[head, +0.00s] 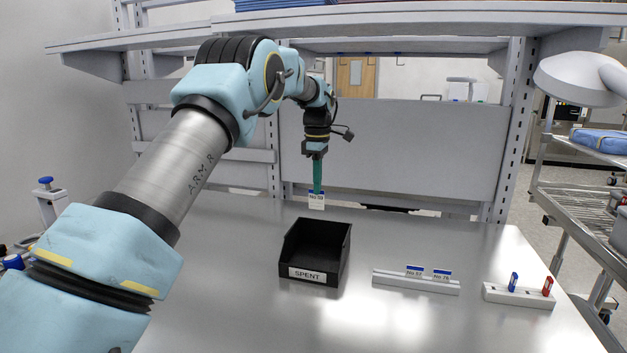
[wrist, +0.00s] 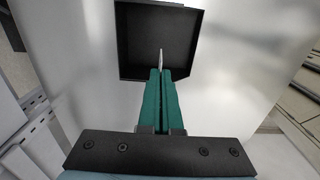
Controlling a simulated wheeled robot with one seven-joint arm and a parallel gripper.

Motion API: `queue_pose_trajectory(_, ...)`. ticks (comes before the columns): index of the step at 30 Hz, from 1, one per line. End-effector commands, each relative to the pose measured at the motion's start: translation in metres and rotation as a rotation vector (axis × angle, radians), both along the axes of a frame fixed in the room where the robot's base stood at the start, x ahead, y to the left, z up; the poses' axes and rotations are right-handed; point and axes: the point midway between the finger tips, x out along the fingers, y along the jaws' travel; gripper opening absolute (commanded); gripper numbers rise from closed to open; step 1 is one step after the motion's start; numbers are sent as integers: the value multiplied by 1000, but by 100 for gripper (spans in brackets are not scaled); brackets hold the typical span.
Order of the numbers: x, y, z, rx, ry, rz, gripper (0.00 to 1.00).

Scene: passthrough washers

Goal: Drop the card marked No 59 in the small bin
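My gripper (head: 317,188) has green fingers pointing down, shut on a small white card (head: 316,203) with a blue top band. The card's print looks like a "No" number, but it is too small to read surely. In the wrist view the gripper fingers (wrist: 161,75) are together and the card (wrist: 161,58) shows edge-on as a thin pale strip at their tips. The small black bin (head: 332,272), labelled SPENT, stands open on the table. In the head view the card appears above and behind its back edge. The bin (wrist: 190,72) also shows beyond the fingertips in the wrist view.
A white rack (head: 415,284) right of the bin holds two blue-topped cards (head: 414,271). Another white holder (head: 518,296) farther right has a blue and a red upright piece. The metal table (head: 225,260) is clear left of the bin. A shelf (head: 420,17) spans overhead.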

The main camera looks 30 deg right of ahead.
Motion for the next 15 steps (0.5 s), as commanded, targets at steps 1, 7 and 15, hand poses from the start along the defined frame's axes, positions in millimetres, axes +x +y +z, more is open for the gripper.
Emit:
queue_pose_trajectory(1, 0, 0, -4, 1, 1, 0, 0)
queue_pose_trajectory(7, 0, 1, -23, 1, 1, 1, 0)
queue_pose_trajectory(15, 0, 1, -48, 1, 1, 0, 0)
